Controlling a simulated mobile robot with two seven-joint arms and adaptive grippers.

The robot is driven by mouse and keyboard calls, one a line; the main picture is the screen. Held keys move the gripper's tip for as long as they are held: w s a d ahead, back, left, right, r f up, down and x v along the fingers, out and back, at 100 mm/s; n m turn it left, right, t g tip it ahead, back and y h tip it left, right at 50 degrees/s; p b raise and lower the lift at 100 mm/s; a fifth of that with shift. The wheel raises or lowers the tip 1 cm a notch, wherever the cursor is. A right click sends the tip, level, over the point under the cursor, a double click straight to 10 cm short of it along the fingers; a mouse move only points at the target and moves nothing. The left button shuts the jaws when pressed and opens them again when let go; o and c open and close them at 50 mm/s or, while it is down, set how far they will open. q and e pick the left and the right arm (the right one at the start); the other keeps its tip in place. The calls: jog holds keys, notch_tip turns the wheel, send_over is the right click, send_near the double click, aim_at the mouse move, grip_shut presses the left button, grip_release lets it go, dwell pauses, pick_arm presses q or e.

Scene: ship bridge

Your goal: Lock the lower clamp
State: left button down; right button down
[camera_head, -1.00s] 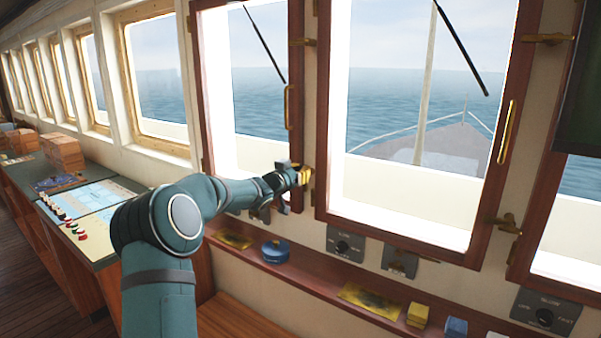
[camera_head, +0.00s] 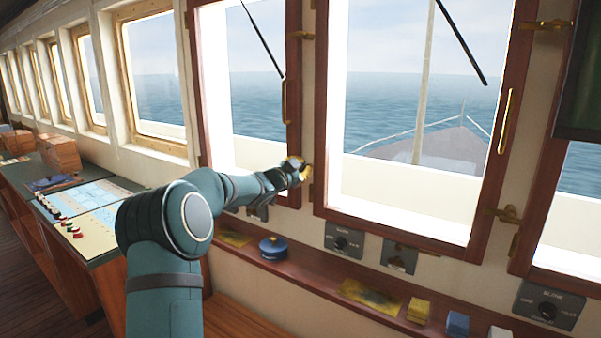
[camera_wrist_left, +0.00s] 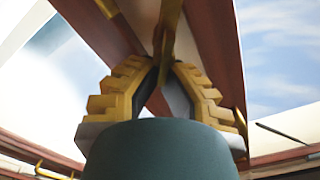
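The lower clamp (camera_wrist_left: 166,35) is a brass piece at the frame edge of the left open-looking window; in the wrist view it runs down between my fingertips. In the head view my gripper mostly hides it. My left gripper (camera_head: 298,170) is at the lower right of that window. In the wrist view its yellow stepped fingers (camera_wrist_left: 164,68) lean together, with tips against both sides of the brass piece. The upper clamp (camera_head: 302,36) shows brass higher on the same post. My right gripper is not in view.
A ledge (camera_head: 310,278) below the windows holds a blue round item (camera_head: 273,248), a yellow block (camera_head: 418,311) and a blue block (camera_head: 457,324). Dial panels (camera_head: 343,242) sit on the wall above it. A chart console (camera_head: 95,200) stands left.

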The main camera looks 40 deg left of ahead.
pick_arm(q)
jog(key=shift+d+f+m+b, duration=0.1)
jog(key=shift+f+m+b, duration=0.2)
jog(key=shift+m+b, duration=1)
jog(key=shift+d+f+m+b, duration=0.2)
jog(key=shift+m+b, duration=0.3)
jog(key=shift+m, duration=1.6)
jog(key=shift+d+f+m+b, duration=0.1)
jog(key=shift+f+m+b, duration=0.25)
jog(key=shift+m+b, duration=0.95)
jog(key=shift+a+m+p, duration=0.1)
jog(key=shift+m+p, duration=0.25)
jog(key=shift+m, duration=0.25)
jog(key=c, duration=1)
grip_release()
